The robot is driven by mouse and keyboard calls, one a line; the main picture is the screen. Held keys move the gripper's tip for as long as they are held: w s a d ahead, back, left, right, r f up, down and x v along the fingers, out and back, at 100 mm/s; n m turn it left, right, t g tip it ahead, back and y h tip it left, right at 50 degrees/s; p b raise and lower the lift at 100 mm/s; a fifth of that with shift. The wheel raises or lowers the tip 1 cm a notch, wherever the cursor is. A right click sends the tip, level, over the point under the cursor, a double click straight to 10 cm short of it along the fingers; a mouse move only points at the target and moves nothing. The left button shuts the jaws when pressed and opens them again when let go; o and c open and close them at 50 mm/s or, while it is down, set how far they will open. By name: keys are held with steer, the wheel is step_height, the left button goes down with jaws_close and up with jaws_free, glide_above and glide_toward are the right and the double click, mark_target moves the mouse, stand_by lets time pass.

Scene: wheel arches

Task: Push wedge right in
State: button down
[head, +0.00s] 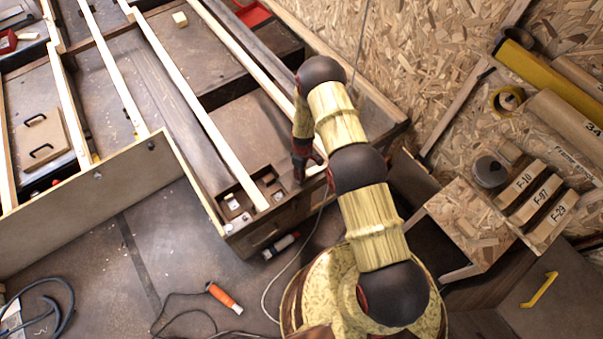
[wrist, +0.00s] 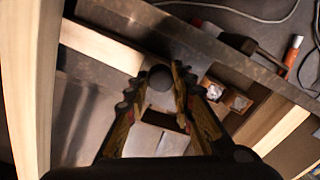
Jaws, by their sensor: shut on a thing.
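My gripper (head: 308,172) reaches down to the near right corner of the large wooden frame (head: 258,232). In the wrist view the two fingers of my gripper (wrist: 164,84) come close together around a small dark, greyish piece. A pale wooden piece, seemingly the wedge (wrist: 100,52), runs along the inside of the frame's edge board and ends at the left finger. A pale bit of it shows beside the fingers in the head view (head: 316,170). The fingers hide the held part, and I cannot tell how deep the wedge sits.
Pale battens (head: 215,135) run along the frame, close on both sides of my gripper. A pocket with small parts (wrist: 213,90) lies right of the fingers. An orange-handled tool (head: 224,298), a tube (head: 281,246) and cables lie on the floor. A chipboard stand (head: 462,222) is at right.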

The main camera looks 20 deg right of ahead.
steer(key=w+d, duration=0.1)
steer(key=d, duration=0.2)
steer(key=w+d+b, duration=0.1)
steer(key=d, duration=0.2)
steer(key=w+d+b, duration=0.1)
steer(key=d, duration=0.2)
steer(key=shift+w+d, duration=0.1)
steer(key=shift+d, duration=0.1)
steer(key=c, duration=1.6)
jaws_free()
steer(key=shift+o, duration=0.5)
step_height(320, 180, up, 12)
steer(key=shift+w+d, duration=0.15)
